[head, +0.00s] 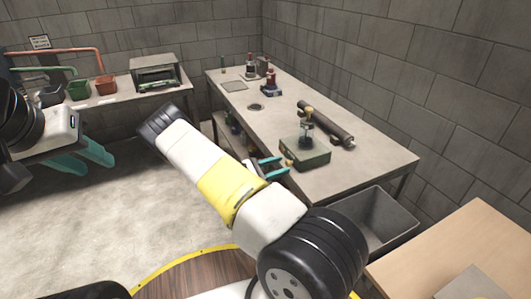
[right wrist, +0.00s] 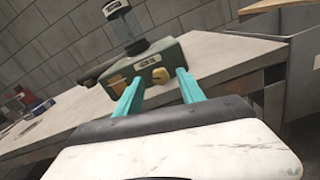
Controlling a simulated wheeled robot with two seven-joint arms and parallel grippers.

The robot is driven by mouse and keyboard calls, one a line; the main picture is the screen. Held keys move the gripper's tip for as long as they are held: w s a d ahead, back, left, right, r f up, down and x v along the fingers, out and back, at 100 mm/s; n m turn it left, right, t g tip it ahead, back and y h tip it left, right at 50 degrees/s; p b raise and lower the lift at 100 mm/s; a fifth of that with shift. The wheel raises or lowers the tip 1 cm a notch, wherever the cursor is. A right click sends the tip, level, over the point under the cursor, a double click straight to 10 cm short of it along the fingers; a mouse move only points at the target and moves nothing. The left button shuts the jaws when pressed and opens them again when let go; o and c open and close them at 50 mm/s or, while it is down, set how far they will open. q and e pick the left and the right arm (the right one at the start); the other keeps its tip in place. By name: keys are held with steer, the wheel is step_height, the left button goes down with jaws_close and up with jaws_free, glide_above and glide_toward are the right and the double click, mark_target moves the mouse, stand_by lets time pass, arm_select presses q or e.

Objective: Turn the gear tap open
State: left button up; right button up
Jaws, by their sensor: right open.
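A dark green box (head: 312,155) with a clear cylinder (head: 307,128) on top stands near the front edge of the long grey bench. A small yellow knob (right wrist: 160,75), apparently the tap, sits on the box's front face in the right wrist view. My right gripper (head: 279,165) is open at the bench edge, its teal fingers pointing at the box. In the right wrist view the knob appears between the fingertips, with gaps on both sides; the depth between them is unclear. My left gripper (head: 85,158) is open and empty at far left, away from the bench.
A dark roller (head: 327,123) lies behind the box on the grey bench (head: 375,165). Small bottles (head: 250,66) stand at its far end. A grey bin (head: 372,220) and wooden table (head: 470,250) are at right. Another bench (head: 115,97) at back left holds pots.

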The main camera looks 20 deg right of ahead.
steer(key=shift+w+d, duration=0.1)
steer(key=shift+d, duration=0.75)
jaws_close()
steer(key=n, duration=0.5)
jaws_free()
steer(key=shift+a, duration=0.15)
steer(key=a, duration=0.7)
steer(key=shift+s+a, duration=0.25)
